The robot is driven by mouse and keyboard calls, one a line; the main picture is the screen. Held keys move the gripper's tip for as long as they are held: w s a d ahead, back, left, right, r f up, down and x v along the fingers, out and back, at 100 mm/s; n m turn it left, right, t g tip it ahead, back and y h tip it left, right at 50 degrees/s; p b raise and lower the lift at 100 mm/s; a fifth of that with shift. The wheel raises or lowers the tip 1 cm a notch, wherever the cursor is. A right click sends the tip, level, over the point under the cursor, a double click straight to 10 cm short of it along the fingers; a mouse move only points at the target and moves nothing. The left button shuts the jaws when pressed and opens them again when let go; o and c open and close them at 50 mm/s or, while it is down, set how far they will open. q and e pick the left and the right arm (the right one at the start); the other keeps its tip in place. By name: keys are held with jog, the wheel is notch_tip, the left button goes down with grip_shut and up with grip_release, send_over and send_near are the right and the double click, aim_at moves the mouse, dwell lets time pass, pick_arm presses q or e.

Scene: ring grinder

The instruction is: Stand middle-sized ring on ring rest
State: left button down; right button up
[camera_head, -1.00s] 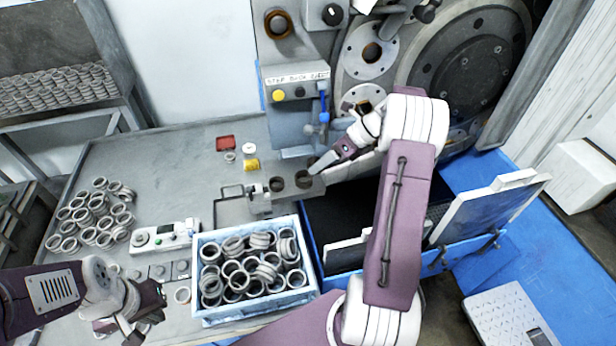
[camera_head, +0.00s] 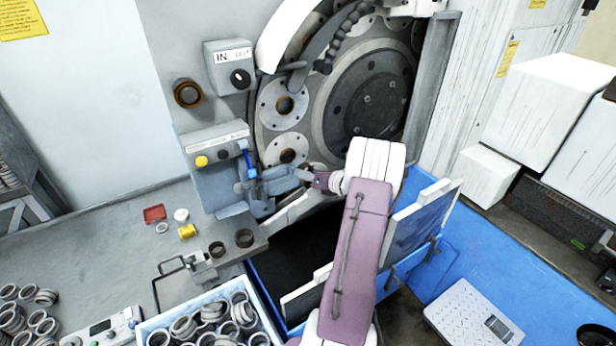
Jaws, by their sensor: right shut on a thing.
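My right gripper (camera_head: 312,179) is at the grinder, just below the lower flanged disc (camera_head: 287,153) and right of the blue-handled valve. It is shut on what seems to be a dark ring, mostly hidden, so its size is not clear. Two dark rings, a left one (camera_head: 217,249) and a right one (camera_head: 245,238), are on the metal shelf (camera_head: 230,262) at the bench's right end. I cannot tell which part is the ring rest. My left gripper is out of view.
A blue-white crate (camera_head: 150,325) of grey rings stands at the bench's front, with loose rings (camera_head: 15,315) to its left. A yellow piece (camera_head: 187,231), a white piece (camera_head: 181,215) and a red tray (camera_head: 154,213) lie behind. An open blue bin (camera_head: 262,285) is below my right arm.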

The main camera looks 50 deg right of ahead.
jog(key=w+d+p, duration=0.1)
jog(key=w+p, duration=0.1)
jog(key=w, duration=0.6)
jog(key=shift+d+r, duration=0.35)
jog(key=shift+w+d+f, duration=0.35)
jog(key=shift+w+f, duration=0.1)
jog(key=shift+w, duration=0.3)
grip_shut()
jog(key=shift+s+a+r, duration=0.1)
jog(key=shift+s+r, duration=0.05)
jog(key=shift+s, duration=0.05)
jog(key=shift+w, duration=0.15)
jog(key=shift+f+b, duration=0.5)
